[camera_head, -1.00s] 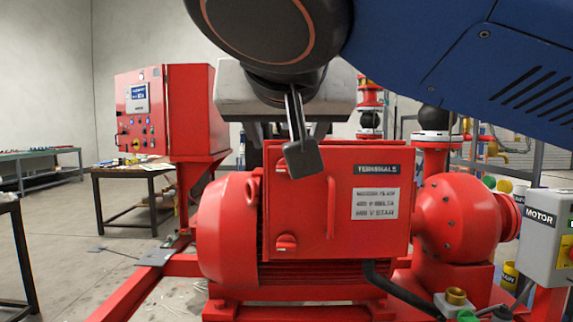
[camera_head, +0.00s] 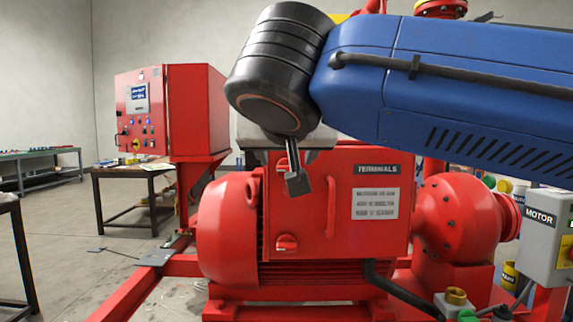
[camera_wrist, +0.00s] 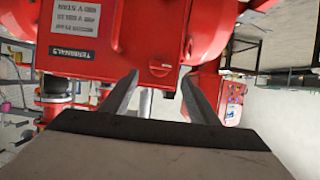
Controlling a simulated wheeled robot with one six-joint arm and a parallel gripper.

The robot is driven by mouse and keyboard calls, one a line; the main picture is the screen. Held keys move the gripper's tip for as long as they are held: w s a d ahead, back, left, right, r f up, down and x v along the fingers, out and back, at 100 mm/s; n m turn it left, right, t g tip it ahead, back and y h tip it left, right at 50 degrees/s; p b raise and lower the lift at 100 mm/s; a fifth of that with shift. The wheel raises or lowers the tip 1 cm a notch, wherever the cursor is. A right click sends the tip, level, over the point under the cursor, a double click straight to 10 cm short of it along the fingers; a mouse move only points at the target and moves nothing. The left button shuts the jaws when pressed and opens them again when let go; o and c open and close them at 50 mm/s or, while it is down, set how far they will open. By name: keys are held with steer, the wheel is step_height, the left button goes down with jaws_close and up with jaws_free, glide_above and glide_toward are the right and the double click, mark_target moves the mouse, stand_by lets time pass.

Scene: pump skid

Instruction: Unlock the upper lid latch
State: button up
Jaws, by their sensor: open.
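The red terminal box (camera_head: 345,240) has a lid with a "TERMINALS" label and two red latches on its left side. The upper lid latch (camera_wrist: 160,70) shows in the wrist view, where the box appears upside down. It lies near the lid's edge, between and beyond my fingertips. In the head view my gripper (camera_head: 297,183) covers most or all of that latch. The lower latch (camera_head: 286,243) is clear. My gripper (camera_wrist: 160,88) is open and empty, its two fingers apart in front of the box. I cannot tell the exact gap to the latch.
A vertical handle (camera_head: 331,207) stands out from the lid, right of the latches. The red motor (camera_head: 228,235) bulges left of the box. A red pump housing (camera_head: 460,222) and a grey MOTOR switch box (camera_head: 545,235) are to the right. A red control cabinet (camera_head: 190,110) stands back left.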

mark_target(286, 166)
steer(key=shift+x, duration=3.05)
steer(key=c, duration=1.1)
